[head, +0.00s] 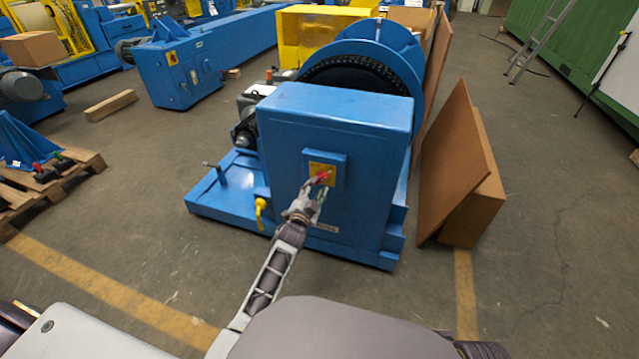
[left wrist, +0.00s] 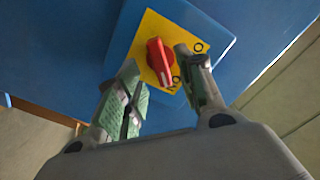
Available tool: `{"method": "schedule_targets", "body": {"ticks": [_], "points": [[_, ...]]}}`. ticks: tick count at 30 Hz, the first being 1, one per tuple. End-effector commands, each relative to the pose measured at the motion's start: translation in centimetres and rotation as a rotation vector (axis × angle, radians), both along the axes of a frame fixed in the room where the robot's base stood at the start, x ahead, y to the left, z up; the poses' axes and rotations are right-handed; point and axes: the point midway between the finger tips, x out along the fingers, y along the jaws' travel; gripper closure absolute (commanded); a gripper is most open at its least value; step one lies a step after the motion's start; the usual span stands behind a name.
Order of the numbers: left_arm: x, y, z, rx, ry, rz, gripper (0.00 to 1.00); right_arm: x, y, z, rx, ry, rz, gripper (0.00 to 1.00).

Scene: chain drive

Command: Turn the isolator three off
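The isolator is a red rotary knob (left wrist: 160,62) on a yellow plate (left wrist: 146,35), fixed to a blue box on the machine's front. In the head view the yellow plate (head: 323,170) and red knob (head: 322,177) show just beyond my left gripper (head: 314,189). In the left wrist view my left gripper (left wrist: 160,75) is open, with one finger on each side of the knob. A gap shows between the right finger and the knob; whether the left finger touches it I cannot tell. The plate has an "O" mark at its right. My right gripper is not in view.
The blue machine cabinet (head: 335,120) stands on a blue base (head: 222,205). A yellow handle (head: 261,212) sticks out at its lower left. Brown boards (head: 455,165) lean at its right. A wooden pallet (head: 50,190) lies at the left. Open floor lies to the right.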

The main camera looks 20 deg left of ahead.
Motion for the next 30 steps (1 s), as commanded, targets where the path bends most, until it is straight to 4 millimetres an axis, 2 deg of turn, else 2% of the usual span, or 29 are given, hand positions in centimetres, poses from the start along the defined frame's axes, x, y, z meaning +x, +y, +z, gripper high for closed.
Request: {"method": "schedule_targets", "body": {"ticks": [8,15,21,30], "points": [[2.2,-0.1,0.0,0.0,-0.001,0.0,0.62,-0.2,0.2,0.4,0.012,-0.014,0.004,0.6],[3.8,-0.1,-0.1,0.0,-0.001,-0.001,0.62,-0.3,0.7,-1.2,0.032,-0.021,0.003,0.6],[4.4,-0.1,0.0,0.0,0.0,0.0,0.62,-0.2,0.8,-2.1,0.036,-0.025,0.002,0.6],[4.5,-0.1,0.0,0.0,0.0,0.0,0.62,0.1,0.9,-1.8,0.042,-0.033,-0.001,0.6]]}}
